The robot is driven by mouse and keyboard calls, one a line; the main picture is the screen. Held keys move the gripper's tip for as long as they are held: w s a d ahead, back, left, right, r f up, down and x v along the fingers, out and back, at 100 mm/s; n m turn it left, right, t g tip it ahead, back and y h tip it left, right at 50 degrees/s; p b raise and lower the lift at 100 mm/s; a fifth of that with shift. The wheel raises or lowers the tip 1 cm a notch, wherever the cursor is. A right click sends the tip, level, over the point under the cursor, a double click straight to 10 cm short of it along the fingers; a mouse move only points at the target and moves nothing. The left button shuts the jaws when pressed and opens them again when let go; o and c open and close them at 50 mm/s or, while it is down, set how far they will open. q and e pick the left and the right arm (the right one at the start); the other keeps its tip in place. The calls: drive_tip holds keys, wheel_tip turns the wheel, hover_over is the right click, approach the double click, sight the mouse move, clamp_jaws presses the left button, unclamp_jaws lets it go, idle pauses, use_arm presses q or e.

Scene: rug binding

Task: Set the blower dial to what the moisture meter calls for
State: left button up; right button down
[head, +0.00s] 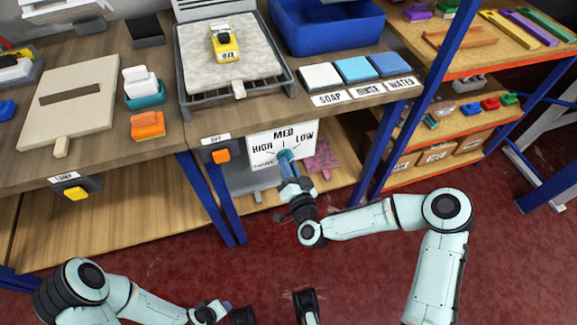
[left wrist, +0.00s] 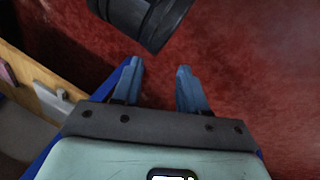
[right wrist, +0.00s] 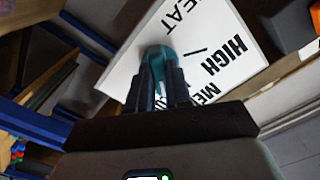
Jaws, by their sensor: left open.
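The blower panel is a white plate (head: 263,150) marked HIGH, MED and LOW on the front of the bench, with a teal dial (head: 286,156) below the marks. My right gripper (head: 288,170) is at the dial. In the right wrist view its fingers (right wrist: 160,85) are close together on either side of the teal dial (right wrist: 157,55). Which mark the dial points to is hidden. The yellow moisture meter (head: 226,47) lies on the pale rug piece on the bench; its display is too small to read. My left gripper (left wrist: 157,88) is open and empty above the red floor.
Soap, rinse and water blocks (head: 355,70) and a blue bin (head: 325,25) stand on the bench. An orange switch (head: 221,156) is left of the panel. Blue posts (head: 218,200) flank the area. The red floor is clear in front.

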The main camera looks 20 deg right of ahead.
use_arm(q)
drive_tip(key=shift+s+d+r+g+p, duration=0.15)
drive_tip(key=shift+s+d+r+p, duration=0.2)
drive_tip(key=shift+s, duration=0.2)
drive_tip(key=shift+s+d+r+g+p, duration=0.2)
drive_tip(key=shift+s+r+p, duration=0.15)
drive_tip(key=shift+s+r, duration=0.15)
use_arm(e)
drive_tip(key=shift+r+m, duration=0.1)
drive_tip(key=shift+m, duration=2.2)
use_arm(q)
drive_tip(key=shift+f, duration=0.1)
use_arm(e)
drive_tip(key=c, duration=1)
unclamp_jaws()
drive_tip(key=shift+c, duration=0.2)
use_arm(q)
drive_tip(key=shift+m+g+h, duration=0.3)
drive_tip(key=shift+g+h, duration=0.2)
drive_tip(key=shift+g, duration=0.15)
drive_tip(key=s+r+p, duration=0.1)
drive_tip(key=s+d+r, duration=0.1)
drive_tip(key=s+d+r+p, duration=0.1)
drive_tip(key=s, duration=0.1)
drive_tip(key=shift+s+r+p, duration=0.1)
drive_tip(key=shift+r+p, duration=0.05)
drive_tip(key=shift+p, duration=0.2)
use_arm(e)
drive_tip(key=s, duration=1.3)
drive_tip(key=shift+s+d, duration=0.2)
